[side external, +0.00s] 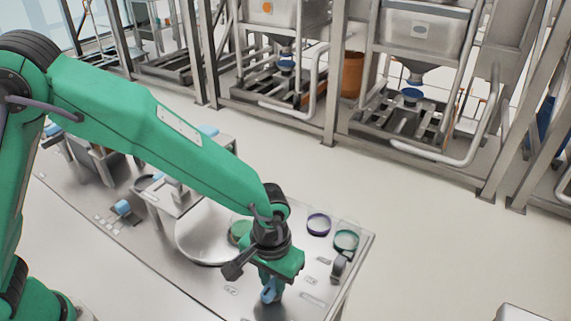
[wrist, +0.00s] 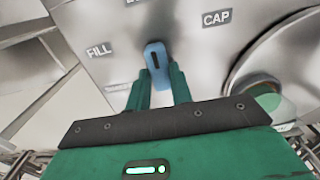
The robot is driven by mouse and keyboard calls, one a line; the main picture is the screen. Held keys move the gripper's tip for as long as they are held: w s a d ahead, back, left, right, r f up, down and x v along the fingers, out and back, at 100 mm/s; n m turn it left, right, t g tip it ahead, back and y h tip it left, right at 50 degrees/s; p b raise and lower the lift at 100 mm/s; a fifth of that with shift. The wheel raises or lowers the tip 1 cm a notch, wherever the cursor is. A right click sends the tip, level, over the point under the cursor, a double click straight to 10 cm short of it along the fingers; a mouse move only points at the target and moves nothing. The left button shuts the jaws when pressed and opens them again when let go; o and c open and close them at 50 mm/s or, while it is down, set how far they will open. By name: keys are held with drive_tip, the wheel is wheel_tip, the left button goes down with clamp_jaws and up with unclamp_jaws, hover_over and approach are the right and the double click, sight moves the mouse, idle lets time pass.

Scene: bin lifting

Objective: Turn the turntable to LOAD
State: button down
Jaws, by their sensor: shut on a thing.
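A blue knob (wrist: 154,54) with a dark pointer line stands on the steel panel between the green fingertips of my gripper (wrist: 159,82). My gripper is shut on it. In the side external view my gripper (side external: 268,284) is at the table's front, with the blue knob (side external: 270,296) below it. The pointer line runs roughly towards a label cut off at the top of the wrist view. The FILL label (wrist: 99,50) is left of the knob and the CAP label (wrist: 216,18) is right. The round steel turntable (side external: 196,246) lies left of my gripper, carrying a green round piece (side external: 239,230).
A purple-rimmed ring (side external: 318,224) and a green-rimmed ring (side external: 345,241) sit on the table right of my arm. A small grey fixture (side external: 339,264) stands near the right edge. A raised steel stand (side external: 165,202) is behind the turntable. Steel frames with hoppers stand beyond.

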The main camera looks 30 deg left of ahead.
sight(272, 283)
drive_tip(key=c, duration=1.2)
unclamp_jaws()
drive_tip(key=shift+c, duration=0.2)
drive_tip(key=shift+r, duration=0.1)
drive_tip(key=shift+r, duration=3.85)
drive_tip(key=shift+a, duration=0.1)
